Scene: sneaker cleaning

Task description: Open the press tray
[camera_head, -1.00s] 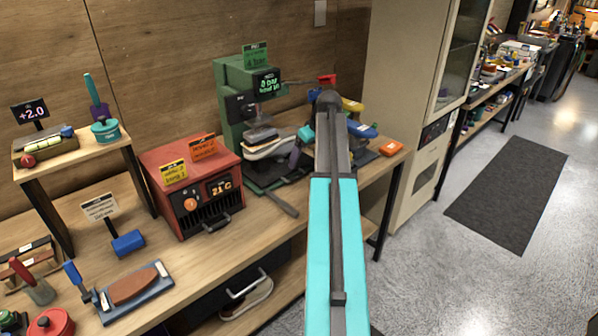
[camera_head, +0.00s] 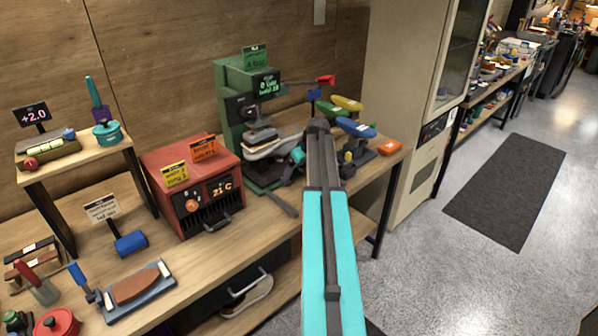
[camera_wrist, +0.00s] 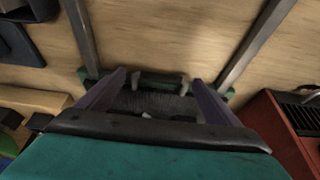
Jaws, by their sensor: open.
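The green press (camera_head: 233,95) stands at the back of the bench with a light shoe (camera_head: 270,148) in it. Two grey rails (camera_wrist: 82,40) run forward from it over the bench in the wrist view; one rail (camera_head: 280,204) also shows in the head view. My gripper (camera_head: 288,177) is low at the press's front, partly hidden by my arm. A dark textured surface lies behind the bar. I cannot tell whether the fingers touch the bar.
A red heater box (camera_head: 190,187) stands left of the press and shows at the wrist view's right edge (camera_wrist: 285,130). Bare bench lies before the press.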

